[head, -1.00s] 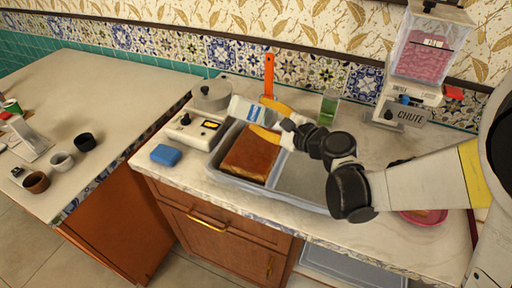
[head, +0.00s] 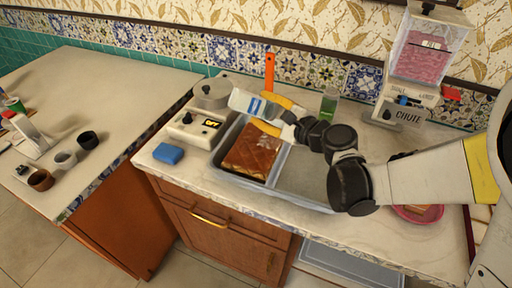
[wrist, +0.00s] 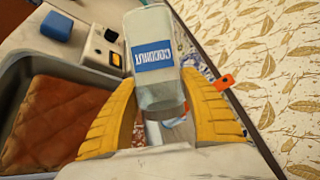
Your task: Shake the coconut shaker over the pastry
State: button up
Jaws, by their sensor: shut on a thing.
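The coconut shaker (head: 245,102) is a pale container with a blue label, which reads as coconut in the wrist view (wrist: 152,58). My gripper (head: 274,116) has yellow fingers, shut on the shaker from both sides; they also show in the wrist view (wrist: 160,115). The shaker is tilted, nearly lying, and points left away from my gripper in the head view. The pastry (head: 252,152) is a brown slab with diamond lines in the left part of a grey tray (head: 228,178). It shows at lower left in the wrist view (wrist: 65,125). The shaker's height above it is unclear.
A white device with a lit display (head: 196,127), a grey lidded pot (head: 211,94) and a blue sponge (head: 168,153) stand left of the tray. A green glass (head: 328,105) and the chute dispenser (head: 425,70) stand behind. The tray's right part (head: 306,172) looks empty.

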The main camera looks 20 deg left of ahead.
notch_tip(320, 180, down, 3)
jog(key=shift+r+b, duration=0.1)
jog(key=shift+b, duration=0.65)
jog(key=shift+r, duration=0.2)
jog(key=shift+a, duration=0.1)
jog(key=shift+w+a, duration=0.2)
jog(key=shift+a, duration=3.15)
